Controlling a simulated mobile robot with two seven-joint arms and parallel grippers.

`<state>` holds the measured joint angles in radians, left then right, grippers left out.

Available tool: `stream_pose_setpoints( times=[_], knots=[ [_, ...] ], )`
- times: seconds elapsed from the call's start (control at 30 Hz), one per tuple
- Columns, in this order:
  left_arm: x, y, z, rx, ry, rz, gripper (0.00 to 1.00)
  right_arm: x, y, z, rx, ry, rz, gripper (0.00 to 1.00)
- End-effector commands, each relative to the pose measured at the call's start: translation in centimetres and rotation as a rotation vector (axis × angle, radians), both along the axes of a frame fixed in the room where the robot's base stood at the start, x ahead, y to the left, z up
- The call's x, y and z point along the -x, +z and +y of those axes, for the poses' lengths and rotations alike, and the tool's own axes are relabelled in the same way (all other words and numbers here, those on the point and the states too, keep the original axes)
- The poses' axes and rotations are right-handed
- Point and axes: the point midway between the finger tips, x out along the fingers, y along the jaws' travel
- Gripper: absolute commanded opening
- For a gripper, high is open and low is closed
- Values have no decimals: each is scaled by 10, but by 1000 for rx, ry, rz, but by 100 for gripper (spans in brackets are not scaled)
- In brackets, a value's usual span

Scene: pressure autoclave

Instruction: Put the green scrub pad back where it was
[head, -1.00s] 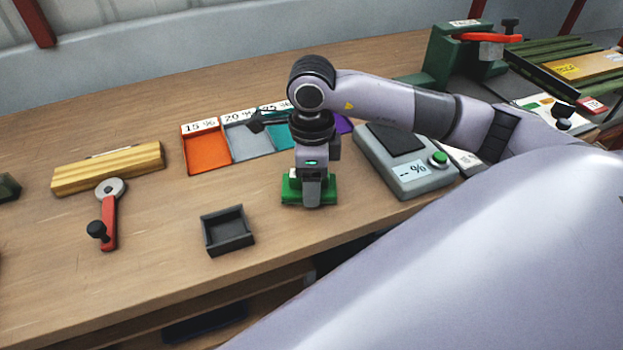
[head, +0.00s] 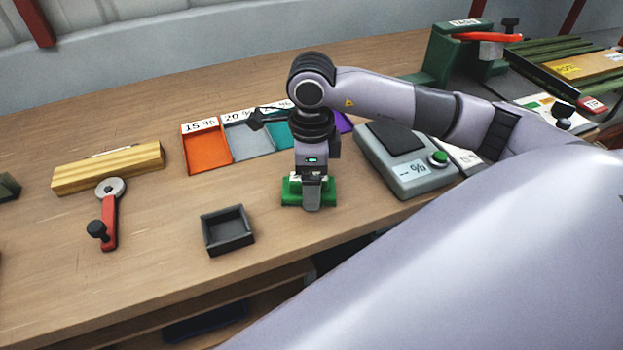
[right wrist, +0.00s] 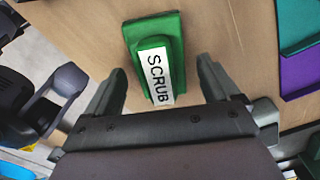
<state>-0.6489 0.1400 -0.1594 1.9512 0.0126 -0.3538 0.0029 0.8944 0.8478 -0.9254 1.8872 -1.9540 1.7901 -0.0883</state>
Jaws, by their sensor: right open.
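The green scrub pad (head: 291,196) lies on the wooden bench, between the black tray and the grey meter in the head view. In the right wrist view the scrub pad (right wrist: 170,26) shows its white SCRUB label. My right gripper (head: 312,203) points down at the pad and partly hides it in the head view. In the right wrist view its fingers (right wrist: 158,75) are apart, one on each side of the pad's near part. My left gripper is not in view.
An empty black tray (head: 228,249) stands left of the pad. Coloured trays, the orange one (head: 207,156) leftmost, lie behind. A grey meter (head: 405,180) is on the right. A wooden block (head: 108,170) and a red-handled tool (head: 109,222) lie left. Bench front is clear.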

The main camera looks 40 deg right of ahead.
Motion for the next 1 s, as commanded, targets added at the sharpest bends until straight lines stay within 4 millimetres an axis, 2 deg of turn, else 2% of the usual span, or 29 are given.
stream_pose_setpoints(
  times=[0.3, 0.43, 0.63, 1.0],
  knots=[
    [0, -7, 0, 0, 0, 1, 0, -1, 71, 0, -1, 2, -8, 88],
    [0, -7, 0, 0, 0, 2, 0, 0, 94, 0, 1, 1, -4, 88],
    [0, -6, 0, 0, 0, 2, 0, 0, 108, 0, 1, 1, -2, 88],
    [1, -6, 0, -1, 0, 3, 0, 0, 110, 0, 1, 0, 0, 88]
  ],
)
